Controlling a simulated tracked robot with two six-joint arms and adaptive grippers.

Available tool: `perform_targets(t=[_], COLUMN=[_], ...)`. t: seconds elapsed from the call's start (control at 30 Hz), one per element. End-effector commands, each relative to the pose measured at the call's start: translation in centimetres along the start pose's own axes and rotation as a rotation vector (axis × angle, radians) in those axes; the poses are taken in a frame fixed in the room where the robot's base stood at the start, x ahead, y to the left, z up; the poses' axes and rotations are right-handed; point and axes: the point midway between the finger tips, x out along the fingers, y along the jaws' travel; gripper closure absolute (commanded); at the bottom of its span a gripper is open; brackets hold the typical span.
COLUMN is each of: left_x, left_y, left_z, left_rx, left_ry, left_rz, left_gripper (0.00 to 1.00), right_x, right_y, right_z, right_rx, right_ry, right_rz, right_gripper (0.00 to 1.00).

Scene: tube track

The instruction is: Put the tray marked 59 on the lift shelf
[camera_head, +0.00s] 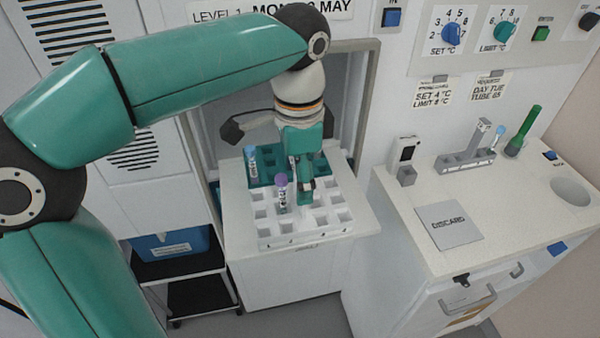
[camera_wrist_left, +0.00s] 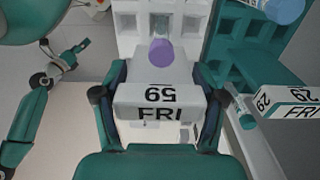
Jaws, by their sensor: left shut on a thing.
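The white tray marked 59 (camera_head: 262,238) has square holes and holds a purple-capped tube (camera_head: 282,190). It is over the pale lift shelf (camera_head: 356,218), beside a teal tray (camera_head: 262,165); I cannot tell whether it rests there or hangs just above. My left gripper (camera_head: 304,194) points down and is shut on the tray's handle. In the left wrist view the fingers (camera_wrist_left: 158,112) flank the label 59 FRI (camera_wrist_left: 160,94). My other arm appears small at that view's left side; its gripper (camera_wrist_left: 66,60) is too small to read.
The teal tray carries a blue-capped tube (camera_head: 251,160) and its own FRI label. The recess frame (camera_head: 362,110) rises close behind. A blue bin (camera_head: 170,246) stands lower left.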

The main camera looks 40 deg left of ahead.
Motion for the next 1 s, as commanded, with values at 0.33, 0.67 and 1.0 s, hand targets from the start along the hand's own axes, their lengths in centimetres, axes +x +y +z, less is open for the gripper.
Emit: perform_targets(t=[0.33,0.67,1.0], left_x=[-0.03,0.03,-0.02], left_y=[0.0,0.02,0.02], left_z=[-0.02,-0.05,-0.07], left_rx=[0.0,0.001,0.002], left_ry=[0.001,0.0,0.0], left_rz=[-0.001,0.0,0.0], left_gripper=[0.06,0.0,0.0], right_x=[-0.01,0.0,-0.01], right_y=[0.0,0.0,0.0], right_z=[0.0,0.0,0.0], right_rx=[0.0,0.0,0.0], right_ry=[0.0,0.0,0.0], right_rz=[0.0,0.0,0.0], right_gripper=[0.04,0.04,0.04])
